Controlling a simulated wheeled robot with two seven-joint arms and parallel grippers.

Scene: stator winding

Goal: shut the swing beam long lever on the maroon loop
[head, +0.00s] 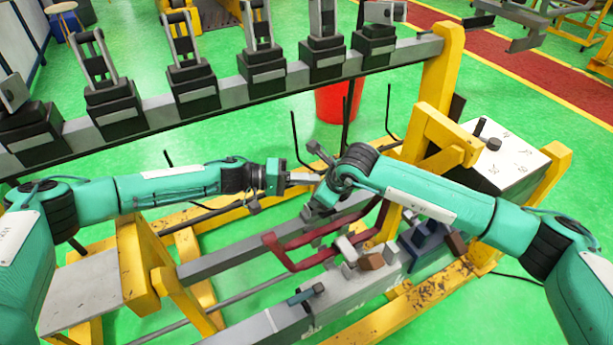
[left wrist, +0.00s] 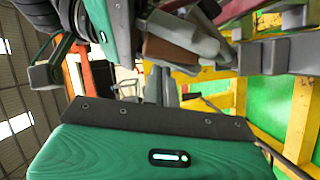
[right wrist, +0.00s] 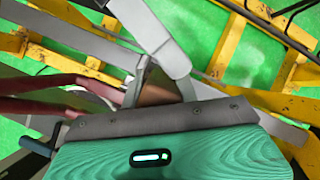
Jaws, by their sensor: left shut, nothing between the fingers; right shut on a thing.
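The maroon loop (head: 292,242) lies along the lower grey beam in the head view. Its bars (right wrist: 45,82) enter the right wrist view from the left. My left gripper (head: 303,178) is shut and empty above the loop. My right gripper (head: 322,198) is just right of it, close above the loop; its arm hides the fingertips. In the right wrist view, a light grey bar (right wrist: 152,38), which looks like the long lever, reaches the shut right fingers. The hold itself is partly hidden. A brown block (right wrist: 160,94) shows beside them.
Clamp parts with brown blocks (head: 370,262) sit on the front beam. An upper grey beam (head: 155,118) carries several black clamps. Yellow frames (head: 440,75) surround the work, and thin dark rods stand behind my grippers. A red bucket (head: 338,102) is on the green floor.

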